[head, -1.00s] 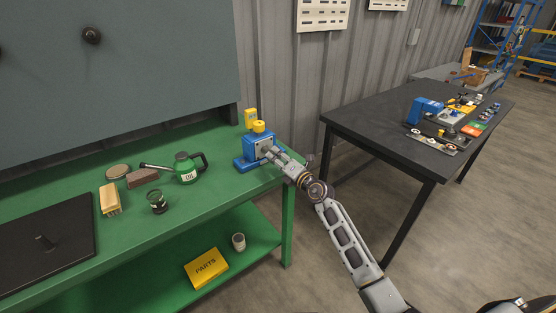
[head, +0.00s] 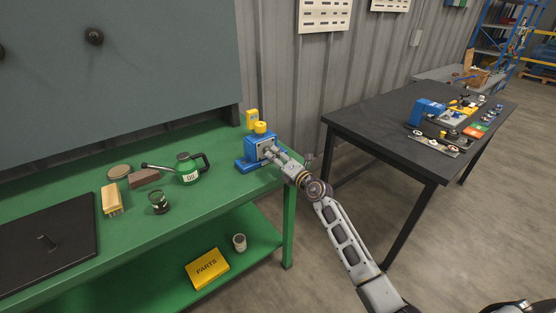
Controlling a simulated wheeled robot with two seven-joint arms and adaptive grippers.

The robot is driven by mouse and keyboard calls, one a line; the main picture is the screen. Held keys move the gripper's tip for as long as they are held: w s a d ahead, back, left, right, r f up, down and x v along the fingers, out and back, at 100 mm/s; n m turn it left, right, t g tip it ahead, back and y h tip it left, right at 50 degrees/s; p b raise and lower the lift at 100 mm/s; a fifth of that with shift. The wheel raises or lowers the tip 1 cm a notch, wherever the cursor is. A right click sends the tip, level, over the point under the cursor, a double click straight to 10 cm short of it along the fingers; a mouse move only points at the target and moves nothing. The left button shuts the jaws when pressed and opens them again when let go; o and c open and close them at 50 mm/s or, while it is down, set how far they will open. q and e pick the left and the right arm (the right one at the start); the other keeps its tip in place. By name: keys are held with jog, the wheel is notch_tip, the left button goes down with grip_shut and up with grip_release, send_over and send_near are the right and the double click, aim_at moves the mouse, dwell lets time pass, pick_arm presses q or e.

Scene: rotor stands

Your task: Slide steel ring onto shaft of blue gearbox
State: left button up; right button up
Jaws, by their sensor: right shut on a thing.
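The blue gearbox (head: 255,158) stands at the right end of the green bench, with a yellow cap on top and a light plate on the face toward my right arm. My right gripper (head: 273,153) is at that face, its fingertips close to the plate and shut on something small. The steel ring cannot be made out at this size; the gripper hides what it holds and most of the shaft. I cannot tell whether the ring is around the shaft. My left gripper is not in view.
The green bench (head: 60,205) also bears an oil can (head: 189,171), a brush (head: 111,199), a glass jar (head: 158,203) and a dark plate (head: 48,245). A dark table (head: 375,115) with several parts stands at the right, across a floor gap. A yellow parts box (head: 208,268) lies on the lower shelf.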

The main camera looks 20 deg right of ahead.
jog(key=shift+x, duration=1.95)
dwell(0.9)
dwell(0.3)
jog(key=o, duration=1)
jog(key=shift+o, duration=0.2)
jog(key=o, duration=0.5)
jog(key=shift+s, duration=0.15)
jog(key=shift+p+v, duration=0.9)
jog(key=shift+v, duration=0.6)
jog(key=shift+p+v, duration=1)
jog(key=shift+v, duration=1.9)
